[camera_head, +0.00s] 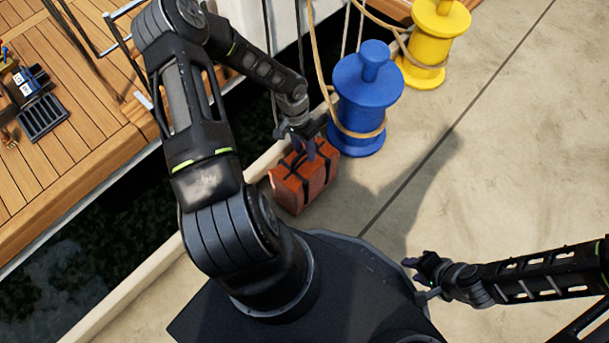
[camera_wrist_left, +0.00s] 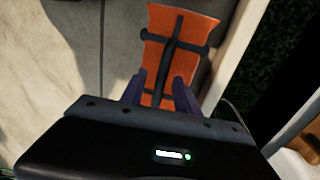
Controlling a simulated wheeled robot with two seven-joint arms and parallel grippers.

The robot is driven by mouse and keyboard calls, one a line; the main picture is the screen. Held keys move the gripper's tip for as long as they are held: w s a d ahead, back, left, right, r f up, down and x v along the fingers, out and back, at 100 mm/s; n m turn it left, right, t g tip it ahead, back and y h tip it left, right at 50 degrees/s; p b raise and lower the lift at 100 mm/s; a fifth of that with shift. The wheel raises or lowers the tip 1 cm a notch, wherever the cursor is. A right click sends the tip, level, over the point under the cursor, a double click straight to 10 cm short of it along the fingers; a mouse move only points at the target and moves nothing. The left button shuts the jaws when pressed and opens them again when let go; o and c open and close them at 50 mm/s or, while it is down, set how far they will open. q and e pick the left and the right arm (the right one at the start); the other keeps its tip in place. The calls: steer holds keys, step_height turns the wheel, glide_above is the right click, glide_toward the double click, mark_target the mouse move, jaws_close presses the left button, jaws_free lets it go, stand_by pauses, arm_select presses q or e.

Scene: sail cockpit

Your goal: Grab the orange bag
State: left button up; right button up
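The orange bag (camera_head: 303,181) with dark straps rests on the pale dock near its edge, just left of the blue bollard. My left gripper (camera_head: 309,150) is directly above the bag, with its fingers pointing down at the bag's top. In the left wrist view, the bag (camera_wrist_left: 182,32) lies beyond the fingertips, its dark strap running between the two fingers. The left gripper (camera_wrist_left: 160,88) is open, its fingers apart on either side of the strap; whether they touch the bag is unclear. My right gripper (camera_head: 425,279) is low over the dock on the right, away from the bag.
The blue bollard (camera_head: 366,100) with rope around it stands close to the bag, with a yellow bollard (camera_head: 433,45) behind it. Dark water lies between the dock and the wooden boat deck (camera_head: 85,120) on the left. The dock at right (camera_head: 520,150) is clear.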

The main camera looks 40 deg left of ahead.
arm_select(q)
steer(key=shift+d+f, duration=0.1)
steer(key=shift+f, duration=0.5)
steer(key=shift+c, duration=0.4)
jaws_close()
steer(key=shift+r, duration=0.1)
stand_by(0.8)
